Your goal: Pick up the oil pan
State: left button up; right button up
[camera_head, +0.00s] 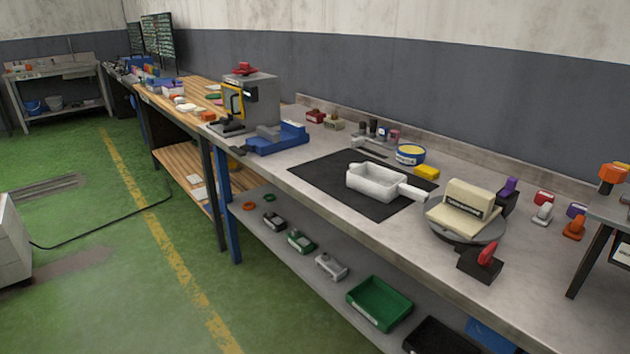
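A light grey, open rectangular pan with a short round stub at its right end, which looks like the oil pan (372,184), sits upright on a black mat (312,173) on the long grey workbench. Its stub points right, towards a round turntable. Neither of my grippers shows in the head view, so nothing is seen touching the pan.
A grey turntable (440,236) carrying a beige block (465,207) stands right of the mat, with a red-knobbed black fixture (483,262) in front. A blue vise (278,138) stands left. The green floor before the bench is clear.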

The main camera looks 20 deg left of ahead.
aim_at(384, 185)
jog(key=u, duration=0.3)
jog(key=k+l+z, duration=0.2)
jog(key=z, duration=1.05)
jog(key=u, duration=1.3)
jog(key=i+j+z, duration=0.2)
jog(key=i+j, duration=0.2)
jog(key=j, duration=0.25)
jog(key=i+j+z, duration=0.1)
jog(key=j, duration=0.2)
jog(key=i+j+z, duration=0.1)
jog(key=j, duration=0.25)
jog(key=i+j+z, duration=0.15)
jog(key=j, duration=0.25)
jog(key=i, duration=0.1)
